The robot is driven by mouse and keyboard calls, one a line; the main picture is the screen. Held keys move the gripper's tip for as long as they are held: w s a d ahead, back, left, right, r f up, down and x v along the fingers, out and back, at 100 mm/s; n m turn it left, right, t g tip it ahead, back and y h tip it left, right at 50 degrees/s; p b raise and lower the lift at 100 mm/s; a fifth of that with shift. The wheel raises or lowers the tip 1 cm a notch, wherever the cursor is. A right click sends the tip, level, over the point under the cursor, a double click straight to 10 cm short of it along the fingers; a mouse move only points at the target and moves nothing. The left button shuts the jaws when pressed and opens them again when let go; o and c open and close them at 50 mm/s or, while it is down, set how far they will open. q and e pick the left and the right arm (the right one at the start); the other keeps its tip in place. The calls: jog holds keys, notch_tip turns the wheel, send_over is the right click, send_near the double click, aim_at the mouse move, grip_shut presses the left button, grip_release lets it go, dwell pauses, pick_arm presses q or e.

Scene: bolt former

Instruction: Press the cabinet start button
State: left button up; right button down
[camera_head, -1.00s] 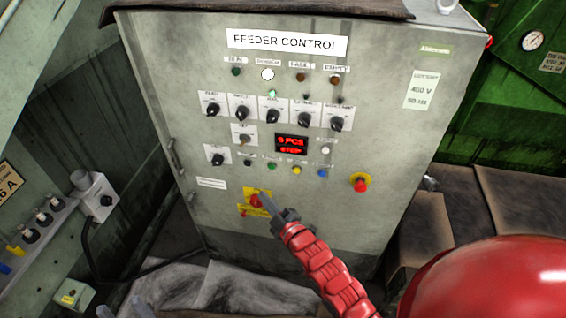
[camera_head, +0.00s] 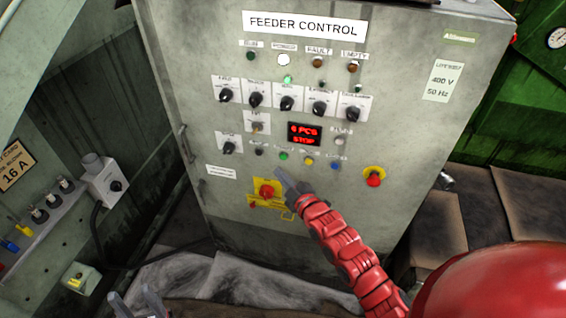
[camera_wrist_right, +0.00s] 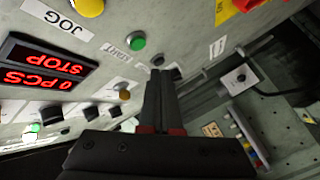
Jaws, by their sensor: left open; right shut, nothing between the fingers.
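The grey feeder control cabinet (camera_head: 225,185) fills the middle of the head view. A small green button (camera_head: 283,155) sits below its red display (camera_head: 305,133), which reads STOP; the button also shows in the right wrist view (camera_wrist_right: 138,41). Contact with the panel cannot be told. My left gripper (camera_head: 140,302) is open, low at the left, away from the cabinet.
A black button (camera_head: 259,151) and a yellow button (camera_head: 308,160) flank the green one. A red rotary switch (camera_head: 266,191) on a yellow plate is below left. A red emergency stop (camera_head: 374,178) is at the right. A grey wall panel (camera_head: 35,215) stands at the left.

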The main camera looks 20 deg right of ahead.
aim_at(283, 157)
jog(key=w+b, duration=0.1)
jog(key=w+d+b, duration=0.1)
jog(key=b, duration=0.1)
jog(key=shift+w+d, duration=0.2)
jog(key=shift+d, duration=0.1)
dwell(1.9)
jog(key=shift+w+d+b, duration=0.2)
jog(key=shift+w+b, duration=0.15)
jog(key=shift+b, duration=0.65)
